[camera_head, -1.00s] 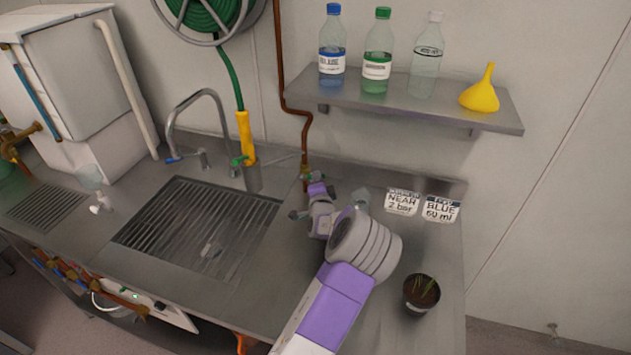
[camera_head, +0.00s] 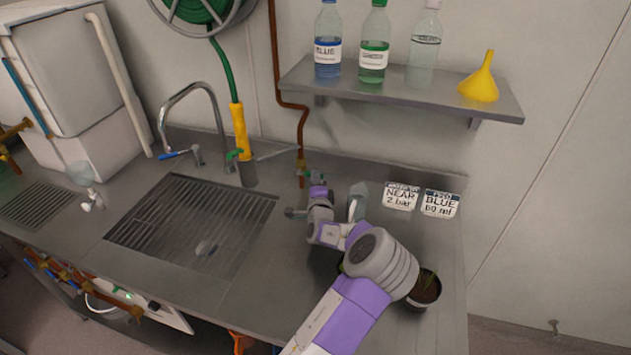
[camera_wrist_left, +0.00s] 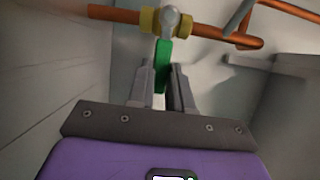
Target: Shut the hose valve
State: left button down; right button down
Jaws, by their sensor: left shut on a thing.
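The valve is a brass body (camera_wrist_left: 160,20) on a copper pipe, with a green lever (camera_wrist_left: 163,54). In the wrist view the lever points down, crosswise to the pipe. My left gripper (camera_wrist_left: 160,76) has one finger on each side of the lever and is shut on it. In the head view, my left gripper (camera_head: 316,182) is at the back of the counter, by the foot of the copper pipe (camera_head: 276,75). The valve's brass and green parts show only small there. The green hose (camera_head: 224,70) hangs down to a yellow spray handle (camera_head: 240,130). My right gripper is not in view.
A sink (camera_head: 185,262) with a tap (camera_head: 163,115) lies left of my arm. A shelf (camera_head: 400,93) holds bottles and a yellow funnel (camera_head: 480,80). Two label cards (camera_head: 399,196) stand at the back. A potted plant (camera_head: 428,290) is partly behind my arm.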

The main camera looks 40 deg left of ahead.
pick_arm(q)
jog(key=c, duration=1.3)
grip_release()
notch_tip(320, 180, up, 10)
jog(key=p, duration=0.2)
